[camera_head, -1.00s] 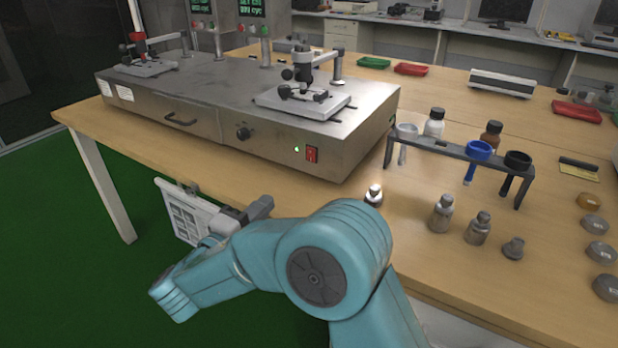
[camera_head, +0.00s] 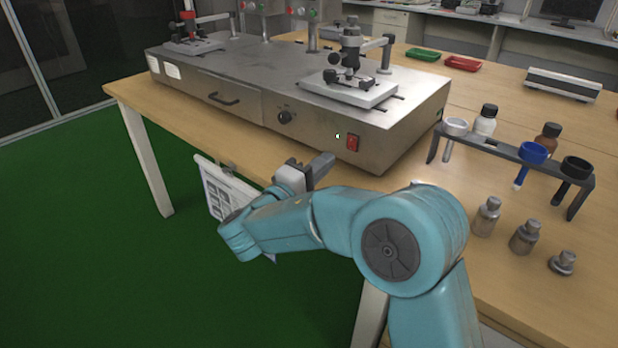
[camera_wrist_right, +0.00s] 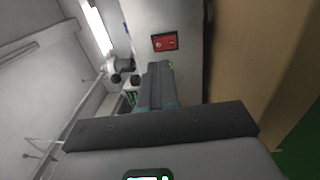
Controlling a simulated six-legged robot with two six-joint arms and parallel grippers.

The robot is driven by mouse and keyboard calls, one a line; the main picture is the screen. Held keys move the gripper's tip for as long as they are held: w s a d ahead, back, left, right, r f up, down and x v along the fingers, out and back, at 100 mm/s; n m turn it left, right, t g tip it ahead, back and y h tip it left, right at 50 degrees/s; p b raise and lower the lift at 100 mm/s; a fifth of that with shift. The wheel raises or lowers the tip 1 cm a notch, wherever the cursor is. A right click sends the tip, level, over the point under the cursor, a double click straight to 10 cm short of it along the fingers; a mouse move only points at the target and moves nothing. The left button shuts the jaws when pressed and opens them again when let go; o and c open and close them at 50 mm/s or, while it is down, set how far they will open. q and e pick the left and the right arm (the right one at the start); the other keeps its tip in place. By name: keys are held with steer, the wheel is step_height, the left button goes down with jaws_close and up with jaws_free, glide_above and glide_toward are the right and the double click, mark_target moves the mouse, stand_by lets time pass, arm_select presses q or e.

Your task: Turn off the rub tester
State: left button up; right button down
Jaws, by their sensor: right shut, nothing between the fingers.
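The rub tester (camera_head: 240,106) is a long grey metal box on the wooden table, with a drawer, a black knob (camera_head: 286,117) and a red switch (camera_head: 353,143) on its front. A small green light (camera_head: 338,136) glows beside the switch. My right gripper (camera_head: 329,160) is shut and empty, in front of the tester and just below left of the switch in the head view. In the right wrist view, the red switch (camera_wrist_right: 164,42) shows just beyond the shut fingertips (camera_wrist_right: 160,66). I cannot tell whether they touch the panel. My left gripper is out of view.
A rack (camera_head: 505,150) with bottles and ring holders stands right of the tester. Several metal weights (camera_head: 525,237) stand nearer. A white sheet (camera_head: 222,190) hangs at the table's front edge. Green floor lies open at the left.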

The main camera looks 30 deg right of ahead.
mark_target(350, 139)
steer(key=x, duration=0.6)
steer(key=shift+d+b, duration=0.25)
steer(key=shift+b, duration=0.15)
steer(key=shift+w+r, duration=0.1)
